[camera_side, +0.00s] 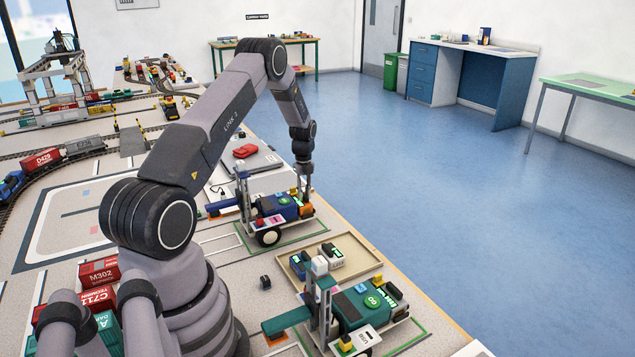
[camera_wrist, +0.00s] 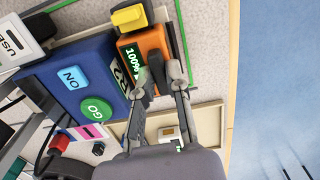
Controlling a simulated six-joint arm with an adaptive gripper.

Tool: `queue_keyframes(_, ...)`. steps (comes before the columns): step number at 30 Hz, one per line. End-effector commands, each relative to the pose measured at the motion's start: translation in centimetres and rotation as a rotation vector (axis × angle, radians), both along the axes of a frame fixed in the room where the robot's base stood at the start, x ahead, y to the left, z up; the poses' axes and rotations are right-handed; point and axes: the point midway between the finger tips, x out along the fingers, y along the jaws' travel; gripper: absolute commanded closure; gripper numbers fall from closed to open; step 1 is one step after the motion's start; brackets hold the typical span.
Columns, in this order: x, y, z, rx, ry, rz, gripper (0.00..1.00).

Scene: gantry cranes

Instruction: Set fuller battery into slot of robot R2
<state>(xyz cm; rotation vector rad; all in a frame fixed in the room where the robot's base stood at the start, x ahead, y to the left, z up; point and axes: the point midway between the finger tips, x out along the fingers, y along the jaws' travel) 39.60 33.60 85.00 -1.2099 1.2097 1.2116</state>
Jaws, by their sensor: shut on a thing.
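Robot R2 is a blue wheeled unit that stands on the near bench in the side view (camera_side: 272,206); its blue top with ON and GO buttons fills the left of the wrist view (camera_wrist: 62,80). An orange battery with a green "100%" display (camera_wrist: 134,58) sits against its right end, and shows as orange in the side view (camera_side: 306,211). My gripper (camera_wrist: 167,72) is shut at the battery's edge; the fingers hide part of the contact. I cannot tell whether the battery is fully seated.
A green wheeled robot (camera_side: 362,304) stands nearer. A yellow block (camera_wrist: 130,17) is beside the orange battery. The bench edge (camera_side: 385,262) is close on the right.

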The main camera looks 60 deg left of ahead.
Motion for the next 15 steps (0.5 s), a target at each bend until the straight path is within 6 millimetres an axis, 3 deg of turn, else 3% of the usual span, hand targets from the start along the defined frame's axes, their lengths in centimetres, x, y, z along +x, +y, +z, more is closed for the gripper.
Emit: queue_keyframes(15, 0.02, 0.02, -0.52, 0.001, -0.001, 0.0, 1.0)
